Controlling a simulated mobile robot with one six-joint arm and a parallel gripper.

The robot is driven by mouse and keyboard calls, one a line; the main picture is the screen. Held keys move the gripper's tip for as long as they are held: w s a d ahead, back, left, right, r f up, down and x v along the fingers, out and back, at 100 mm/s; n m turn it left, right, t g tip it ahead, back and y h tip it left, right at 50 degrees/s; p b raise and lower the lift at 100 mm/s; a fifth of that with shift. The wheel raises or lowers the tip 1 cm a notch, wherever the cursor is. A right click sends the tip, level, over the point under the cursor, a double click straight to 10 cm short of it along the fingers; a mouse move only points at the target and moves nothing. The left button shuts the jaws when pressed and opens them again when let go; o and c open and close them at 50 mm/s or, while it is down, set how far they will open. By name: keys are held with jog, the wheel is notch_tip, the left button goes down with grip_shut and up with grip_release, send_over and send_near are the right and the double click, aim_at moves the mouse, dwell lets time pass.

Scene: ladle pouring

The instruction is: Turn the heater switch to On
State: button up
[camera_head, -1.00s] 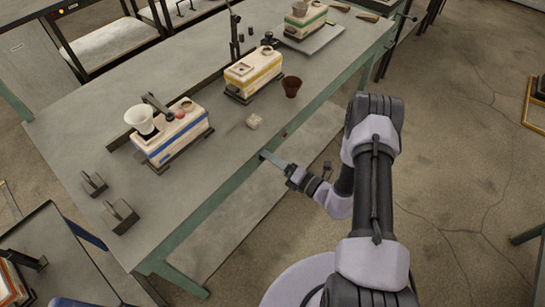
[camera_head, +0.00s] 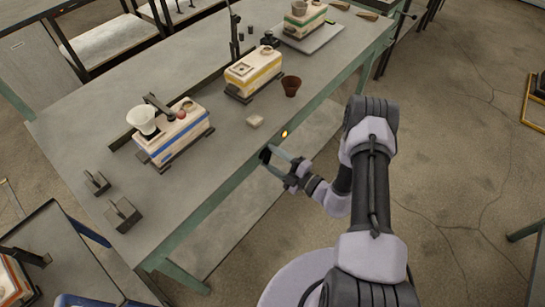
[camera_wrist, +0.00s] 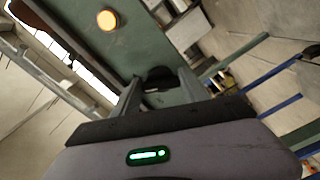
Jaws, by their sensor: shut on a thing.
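A dark knob (camera_wrist: 158,74), which looks like the heater switch, sits on the green front edge of the long workbench (camera_head: 225,180). My gripper (camera_wrist: 160,86) is closed around the knob in the wrist view, with one finger on each side of it. In the head view my gripper (camera_head: 268,156) is at the bench's front edge and hides most of the knob. A round lamp (camera_head: 284,133) near the knob on the same edge glows orange. The lamp also shows lit in the wrist view (camera_wrist: 107,19). No On or Off lettering can be read.
Free floor lies to the right of the bench.

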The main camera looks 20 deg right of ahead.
jog(key=shift+f+m, duration=0.1)
jog(key=shift+m, duration=1.8)
jog(key=o, duration=1.4)
jog(key=shift+s, duration=0.1)
jog(key=p+v, duration=0.3)
jog(key=v, duration=1.4)
jog(key=shift+s+d+p, duration=0.1)
jog(key=shift+p, duration=0.3)
